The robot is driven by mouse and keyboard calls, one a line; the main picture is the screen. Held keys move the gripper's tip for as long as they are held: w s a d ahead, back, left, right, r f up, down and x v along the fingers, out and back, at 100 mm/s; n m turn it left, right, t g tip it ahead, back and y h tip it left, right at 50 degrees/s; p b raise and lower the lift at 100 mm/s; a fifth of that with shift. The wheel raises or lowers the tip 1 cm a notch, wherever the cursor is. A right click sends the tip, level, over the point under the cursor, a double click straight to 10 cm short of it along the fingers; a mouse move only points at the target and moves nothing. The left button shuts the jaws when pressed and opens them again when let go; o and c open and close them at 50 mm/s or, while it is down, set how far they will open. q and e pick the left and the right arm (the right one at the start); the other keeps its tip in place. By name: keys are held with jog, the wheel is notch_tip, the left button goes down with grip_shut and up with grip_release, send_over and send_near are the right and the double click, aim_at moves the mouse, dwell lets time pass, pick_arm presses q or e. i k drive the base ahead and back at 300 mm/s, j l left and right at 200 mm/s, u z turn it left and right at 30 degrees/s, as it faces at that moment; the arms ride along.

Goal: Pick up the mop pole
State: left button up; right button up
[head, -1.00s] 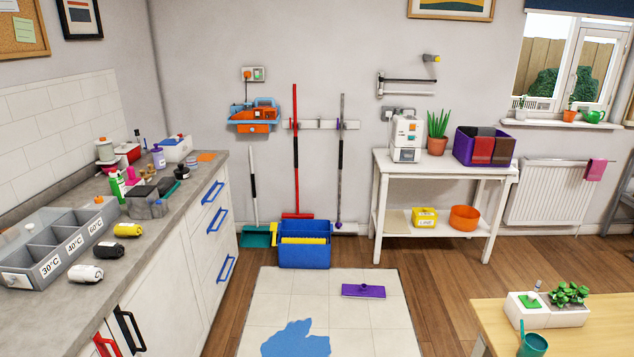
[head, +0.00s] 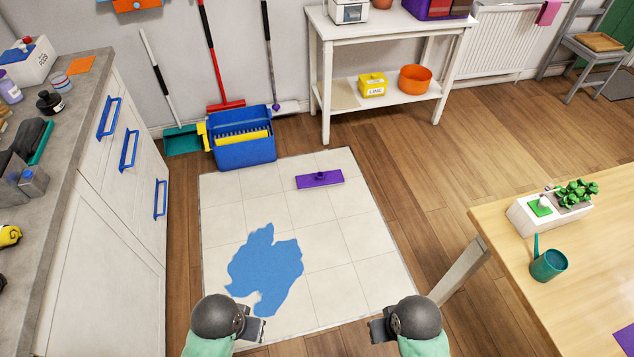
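Several poles stand against the back wall. The dark pole with a grey lower part and a purple collar (head: 269,48) is the likely mop pole; it stands upright right of the blue bucket, and its top is cut off in the head view. A flat purple mop head (head: 320,179) lies apart from it on the tiled floor patch. My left gripper (head: 258,330) is low in front, near the blue puddle. My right gripper (head: 374,330) is low, over the patch's near right edge. Both are far from the poles, and nothing shows in them. Their finger gaps are unclear.
A blue puddle (head: 265,270) lies on the tiles. Drawers flank the left, a white shelf table (head: 325,100) the back, a wooden table (head: 500,250) the right.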

aim_at(275, 106)
jog(key=i+z, duration=0.1)
jog(key=i, duration=0.4)
jog(key=i+j+z, duration=0.1)
jog(key=i, duration=0.35)
jog(key=i+j, duration=0.15)
jog(key=i, duration=0.35)
jog(key=i+j+z, duration=0.15)
jog(key=i, duration=0.35)
jog(key=i+j+z, duration=0.1)
jog(key=i, duration=0.35)
jog(key=i+j+z, duration=0.1)
jog(key=i+j, duration=0.2)
jog(key=i, duration=0.2)
